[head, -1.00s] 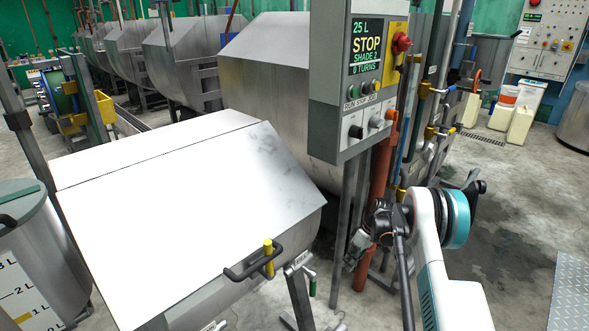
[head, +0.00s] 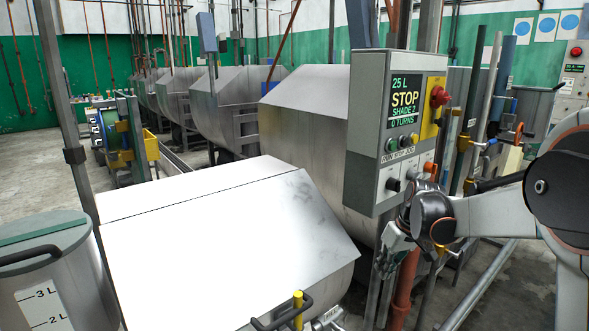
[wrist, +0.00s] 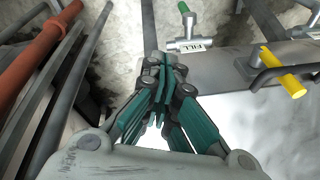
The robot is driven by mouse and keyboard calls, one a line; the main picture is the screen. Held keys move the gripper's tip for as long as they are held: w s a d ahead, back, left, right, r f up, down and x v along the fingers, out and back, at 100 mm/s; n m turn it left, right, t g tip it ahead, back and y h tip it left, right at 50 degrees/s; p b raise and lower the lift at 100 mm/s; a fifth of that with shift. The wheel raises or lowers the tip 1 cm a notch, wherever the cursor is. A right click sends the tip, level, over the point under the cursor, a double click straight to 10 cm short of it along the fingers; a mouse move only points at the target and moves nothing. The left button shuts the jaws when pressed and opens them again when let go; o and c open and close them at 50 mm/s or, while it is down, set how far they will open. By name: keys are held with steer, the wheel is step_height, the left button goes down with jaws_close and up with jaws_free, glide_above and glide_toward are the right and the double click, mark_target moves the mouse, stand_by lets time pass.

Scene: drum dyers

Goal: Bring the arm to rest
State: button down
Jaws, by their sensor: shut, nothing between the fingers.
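My gripper (wrist: 163,70) is shut and empty in the wrist view, its green-padded fingers meeting at the tips. In the head view my gripper (head: 385,265) hangs below the control box (head: 381,130), pointing down at the right end of the closed front vat (head: 330,275). My arm comes in from the right, bent. The box display reads 25 L, STOP, SHADE 2, 0 TURNS. In the wrist view, a valve with a FILL tag (wrist: 190,46) and green handle lies just beyond and right of the fingertips, seemingly apart from them.
A black handle with a yellow grip (head: 298,308) sticks out from the vat front. An orange-red pipe (head: 403,290) and grey posts stand close to my gripper. A graduated drum (head: 80,275) is at left. Steel vats line the back. Floor shows at lower right.

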steer(key=s+a+r+m+t+h, duration=0.15)
steer(key=s+r, duration=0.35)
steer(key=s, duration=0.6)
steer(key=s+a+r+m+t, duration=0.1)
steer(key=s+a+r+t, duration=0.3)
steer(key=s, duration=0.7)
steer(key=s+d+f+m, duration=0.1)
steer(key=s, duration=0.7)
steer(key=shift+s+f+h, duration=0.15)
steer(key=shift+s+h, duration=0.15)
steer(key=shift+h, duration=0.15)
